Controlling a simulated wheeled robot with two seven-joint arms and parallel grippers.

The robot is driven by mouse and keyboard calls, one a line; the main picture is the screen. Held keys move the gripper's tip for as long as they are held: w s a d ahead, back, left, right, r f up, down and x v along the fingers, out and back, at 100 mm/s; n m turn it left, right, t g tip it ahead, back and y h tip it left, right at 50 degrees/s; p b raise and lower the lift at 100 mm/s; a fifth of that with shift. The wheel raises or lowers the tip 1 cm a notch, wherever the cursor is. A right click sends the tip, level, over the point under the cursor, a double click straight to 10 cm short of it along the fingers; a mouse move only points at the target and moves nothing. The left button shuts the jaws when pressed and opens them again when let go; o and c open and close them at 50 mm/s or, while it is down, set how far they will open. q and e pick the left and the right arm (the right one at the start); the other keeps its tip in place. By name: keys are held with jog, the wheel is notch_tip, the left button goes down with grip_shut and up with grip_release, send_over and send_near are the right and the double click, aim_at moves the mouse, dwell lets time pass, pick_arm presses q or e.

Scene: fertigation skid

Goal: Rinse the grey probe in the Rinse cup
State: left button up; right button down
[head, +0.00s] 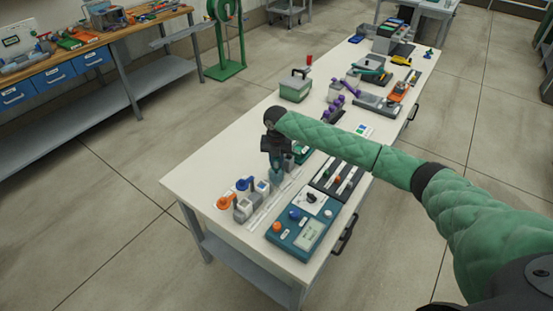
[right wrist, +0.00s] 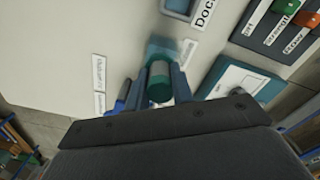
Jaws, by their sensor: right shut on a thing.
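I cannot pick out the Rinse cup, as the small labels are unreadable. My left gripper is not in view.
A green-grey box (head: 295,90) stands farther back. The table's near left corner is bare.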

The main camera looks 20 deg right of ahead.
jog(key=shift+r, duration=0.2)
jog(key=shift+r+p, duration=0.65)
jog(key=shift+f, duration=0.1)
jog(key=shift+f, duration=0.7)
jog(key=shift+r, duration=0.15)
jog(key=shift+r+p, duration=2.65)
jog(key=shift+r, duration=1.45)
